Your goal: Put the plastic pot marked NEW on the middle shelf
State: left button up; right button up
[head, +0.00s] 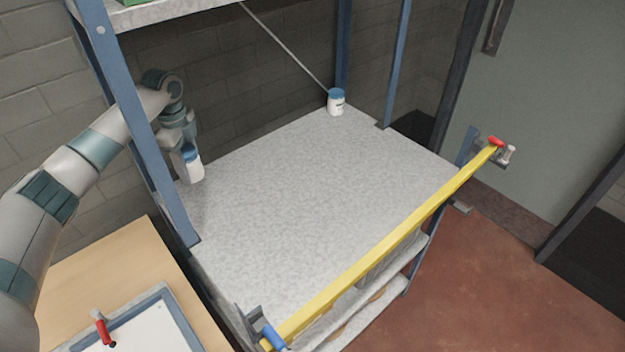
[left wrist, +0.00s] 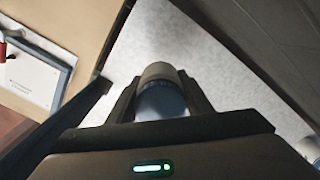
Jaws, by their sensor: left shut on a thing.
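My left gripper (head: 186,146) is shut on a white plastic pot (head: 194,171) with a blue lid. The pot is roughly upright at the left end of the speckled grey middle shelf (head: 310,200), behind the blue front-left post. I cannot tell whether its base touches the shelf. In the left wrist view the pot (left wrist: 160,76) sits between the two fingers. A second white pot (head: 336,104) with a blue lid stands at the shelf's far corner. No marking is readable on either pot. My right gripper is not in view.
A yellow bar (head: 380,250) runs along the shelf's front side. Blue posts (head: 140,130) frame the rack, and an upper shelf (head: 170,12) hangs above. The middle of the shelf is clear. A wooden table (head: 120,265) with a framed board (head: 140,325) stands at the lower left.

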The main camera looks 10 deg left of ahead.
pick_arm(q)
jog(key=shift+w+a+r+m, duration=0.7)
jog(key=shift+w+a+r, duration=0.15)
jog(key=shift+a+r, duration=0.25)
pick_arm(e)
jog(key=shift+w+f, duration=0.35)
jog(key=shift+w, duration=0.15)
pick_arm(q)
jog(key=shift+f, duration=0.2)
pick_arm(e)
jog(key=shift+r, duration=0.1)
